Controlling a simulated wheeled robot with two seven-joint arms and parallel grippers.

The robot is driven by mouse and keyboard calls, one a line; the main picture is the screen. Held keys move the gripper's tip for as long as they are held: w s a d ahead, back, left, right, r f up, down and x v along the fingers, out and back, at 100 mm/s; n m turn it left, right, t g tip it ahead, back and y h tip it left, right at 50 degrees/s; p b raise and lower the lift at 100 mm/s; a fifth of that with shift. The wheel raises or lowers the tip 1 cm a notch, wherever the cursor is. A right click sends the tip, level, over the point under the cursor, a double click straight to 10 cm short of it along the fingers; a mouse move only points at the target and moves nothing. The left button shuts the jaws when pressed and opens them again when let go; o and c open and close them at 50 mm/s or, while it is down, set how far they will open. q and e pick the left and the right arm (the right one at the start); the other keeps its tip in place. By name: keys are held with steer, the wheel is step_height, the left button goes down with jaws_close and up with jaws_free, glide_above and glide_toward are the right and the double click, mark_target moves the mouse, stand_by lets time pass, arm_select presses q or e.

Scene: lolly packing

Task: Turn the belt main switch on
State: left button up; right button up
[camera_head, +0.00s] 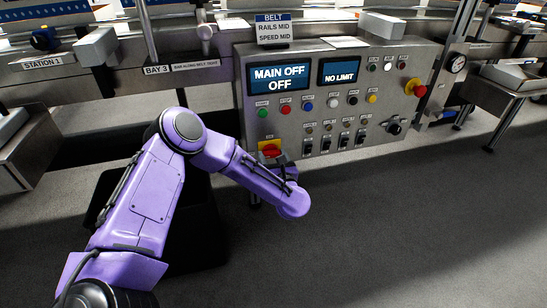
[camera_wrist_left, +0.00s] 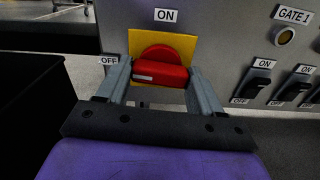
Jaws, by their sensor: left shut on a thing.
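The belt main switch is a red rotary handle on a yellow plate. In the left wrist view the red handle (camera_wrist_left: 158,73) lies across between my left gripper's fingers (camera_wrist_left: 160,85), its bar roughly level, with an ON label above and an OFF label to the left. My left gripper is shut on this handle. In the head view the switch (camera_head: 270,149) shows at the panel's lower left, and my left gripper (camera_head: 281,165) is at it, partly hidden by my purple wrist. The panel display (camera_head: 279,78) reads MAIN OFF, OFF. My right gripper is not in view.
The grey control panel (camera_head: 330,125) carries several coloured buttons, toggle switches and a black knob (camera_head: 394,127). A red emergency button (camera_head: 415,87) sits at its right end. A black bin (camera_head: 205,235) stands below left, behind my left arm. Floor in front is clear.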

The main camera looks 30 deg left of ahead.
arm_select(q)
steer(key=m+p, duration=0.2)
steer(key=m, duration=0.2)
steer(key=shift+r, duration=0.1)
steer(key=m+p, duration=0.2)
steer(key=m, duration=0.2)
steer(key=shift+m+p, duration=0.3)
steer(key=shift+m, duration=0.1)
steer(key=m+p, duration=0.2)
steer(key=m, duration=0.3)
steer(key=shift+m+p, duration=0.7)
steer(key=shift+m, duration=0.9)
steer(key=shift+a, duration=0.1)
steer(key=o, duration=1.1)
steer(key=shift+c, duration=0.2)
